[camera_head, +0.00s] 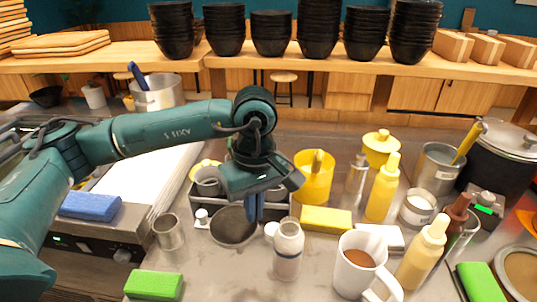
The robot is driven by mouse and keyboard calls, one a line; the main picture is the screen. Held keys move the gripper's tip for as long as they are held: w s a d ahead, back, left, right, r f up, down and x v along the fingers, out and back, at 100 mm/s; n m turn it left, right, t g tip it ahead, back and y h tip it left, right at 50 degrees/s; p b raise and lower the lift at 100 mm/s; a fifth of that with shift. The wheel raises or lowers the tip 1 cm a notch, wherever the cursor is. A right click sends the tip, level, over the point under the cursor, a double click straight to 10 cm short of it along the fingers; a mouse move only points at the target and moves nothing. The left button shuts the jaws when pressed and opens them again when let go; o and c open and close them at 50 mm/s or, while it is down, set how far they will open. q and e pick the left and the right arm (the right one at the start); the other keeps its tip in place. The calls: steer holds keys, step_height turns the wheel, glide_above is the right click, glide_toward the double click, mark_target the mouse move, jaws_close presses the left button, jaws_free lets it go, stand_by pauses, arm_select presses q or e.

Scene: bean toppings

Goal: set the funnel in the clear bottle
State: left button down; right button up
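My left gripper (255,208) comes in from the left and points straight down, with its blue fingers close together. They are at the right rim of a round dark grey vessel (232,228), which looks like the funnel, though its lower part is hard to make out. I cannot tell whether the fingers touch or grip that rim. A pale translucent bottle (287,252), likely the clear bottle, stands upright on the counter just right of the gripper and nearer to me. A small white round part is at its upper left. My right gripper is not in view.
A grey caddy (283,206) stands behind the gripper. A yellow block (326,219), a white mug (358,268) with brown contents and yellow squeeze bottles (383,187) crowd the right. A metal cup (168,232) and green block (153,285) are at left.

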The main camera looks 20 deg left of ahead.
arm_select(q)
step_height(320, 180, up, 9)
steer(key=d+n+t+h+b, duration=0.1)
steer(key=n+b, duration=0.4)
steer(key=n, duration=2.3)
steer(key=shift+w+d+f+h, duration=0.2)
steer(key=shift+d+h, duration=0.1)
steer(key=shift+d, duration=0.35)
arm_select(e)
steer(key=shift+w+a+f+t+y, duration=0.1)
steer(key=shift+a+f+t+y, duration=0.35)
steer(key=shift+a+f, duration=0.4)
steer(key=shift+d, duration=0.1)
arm_select(q)
steer(key=shift+a+f, duration=0.1)
steer(key=shift+a, duration=0.1)
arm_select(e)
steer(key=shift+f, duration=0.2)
arm_select(q)
steer(key=shift+b, duration=0.3)
steer(key=shift+f+b, duration=1.3)
steer(key=shift+f, duration=0.3)
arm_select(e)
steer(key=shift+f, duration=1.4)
